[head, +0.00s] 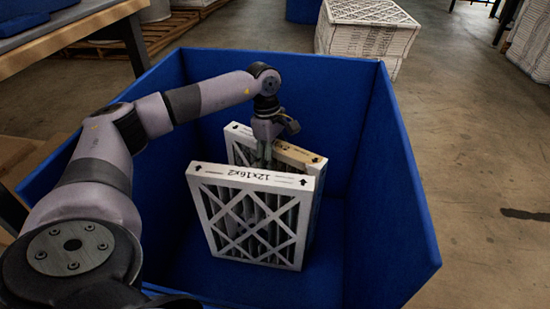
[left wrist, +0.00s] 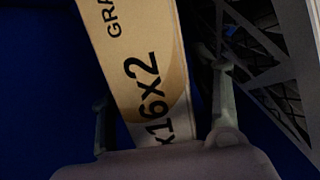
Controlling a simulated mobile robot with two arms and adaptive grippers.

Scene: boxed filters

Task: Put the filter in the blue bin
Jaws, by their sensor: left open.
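The blue bin (head: 400,190) stands open in the head view. Inside it a white-framed filter (head: 255,178) marked "12x16x2" stands upright in front. A second filter (head: 302,154) with a tan top edge stands close behind it, partly hidden by the front filter and my gripper. My left gripper (head: 266,150) is inside the bin at this rear filter's top edge. In the left wrist view my open left gripper (left wrist: 162,112) has a finger on each side of the tan edge (left wrist: 145,60); contact cannot be told. My right gripper is not in view.
A stack of white filters (head: 368,35) stands behind the bin. A wooden-topped table (head: 75,30) is at the upper left, near a pallet (head: 115,45). Bare floor (head: 480,150) lies right of the bin. The bin's right part is empty.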

